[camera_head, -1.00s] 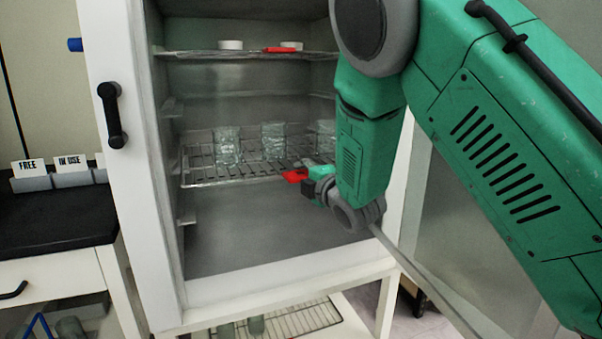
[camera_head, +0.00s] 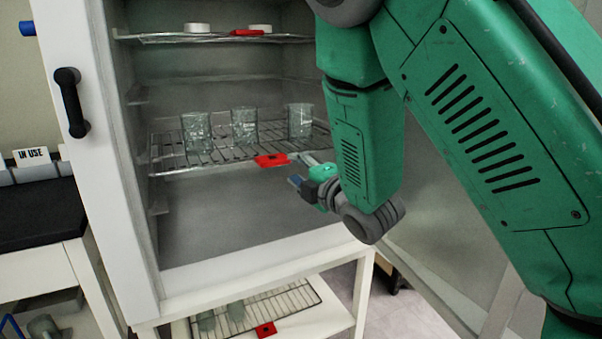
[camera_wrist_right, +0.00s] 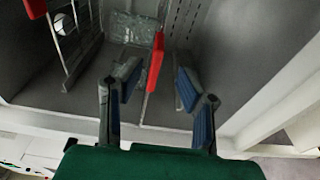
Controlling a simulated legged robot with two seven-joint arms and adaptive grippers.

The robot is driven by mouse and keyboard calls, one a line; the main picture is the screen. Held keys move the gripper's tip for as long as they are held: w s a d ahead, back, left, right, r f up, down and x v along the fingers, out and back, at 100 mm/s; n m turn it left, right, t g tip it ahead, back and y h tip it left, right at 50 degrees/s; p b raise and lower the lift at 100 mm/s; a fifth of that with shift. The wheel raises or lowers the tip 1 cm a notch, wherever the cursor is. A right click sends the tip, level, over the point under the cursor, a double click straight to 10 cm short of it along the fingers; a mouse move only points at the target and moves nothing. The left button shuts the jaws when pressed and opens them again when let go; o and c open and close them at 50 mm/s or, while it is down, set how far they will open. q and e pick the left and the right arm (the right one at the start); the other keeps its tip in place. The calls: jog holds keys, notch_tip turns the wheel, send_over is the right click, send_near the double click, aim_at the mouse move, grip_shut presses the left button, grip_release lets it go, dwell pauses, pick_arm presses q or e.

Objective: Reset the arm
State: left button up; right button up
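My green right arm (camera_head: 370,140) reaches in from the right, in front of the open freeze dryer. Its gripper (camera_head: 300,178) is at the cabinet opening, just in front of and below the middle wire rack (camera_head: 185,162). In the right wrist view the two blue-padded fingers (camera_wrist_right: 156,88) are spread apart with nothing held between them. A red clip (camera_wrist_right: 156,60) on the rack edge shows beyond them, apart from the fingertips. The same red clip (camera_head: 271,160) shows in the head view. My left gripper is not in view.
Three glass beakers, one at the middle (camera_head: 244,127), stand on the middle rack. The upper rack (camera_head: 215,38) carries white dishes and a red clip. A lower rack (camera_head: 280,305) with a red clip lies beneath the cabinet. The cabinet's side wall and open door flank the arm.

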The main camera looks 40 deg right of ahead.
jog(key=shift+s, duration=1.05)
